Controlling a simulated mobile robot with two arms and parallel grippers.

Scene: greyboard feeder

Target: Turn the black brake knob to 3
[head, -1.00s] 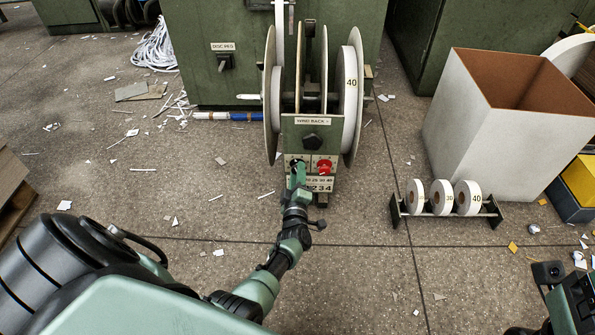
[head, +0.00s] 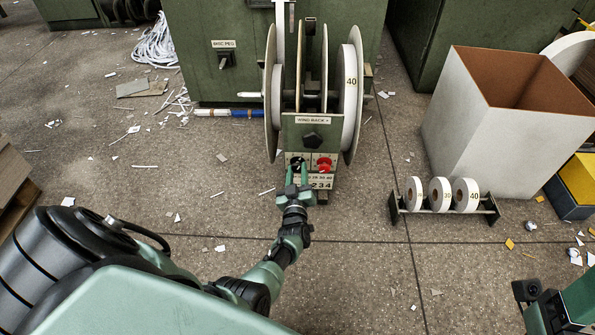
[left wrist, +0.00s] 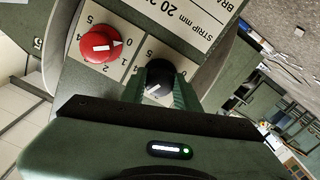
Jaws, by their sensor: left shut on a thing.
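The black brake knob (head: 296,161) is on the feeder's front panel, left of the red knob (head: 324,163). My left gripper (head: 297,173) reaches it from the front and is shut on it. In the left wrist view the black knob (left wrist: 158,77) sits between the two green fingers (left wrist: 160,92). The red knob (left wrist: 100,44) stands clear of the fingers. Part of my right arm (head: 562,308) shows at the lower right; its fingers are not clear.
Large reels (head: 350,95) stand above the panel. A rack (head: 445,205) with three small rolls lies to the right, before a white box (head: 490,140). A label plate (head: 314,182) is just under the knobs. The floor in front is mostly clear, with paper scraps.

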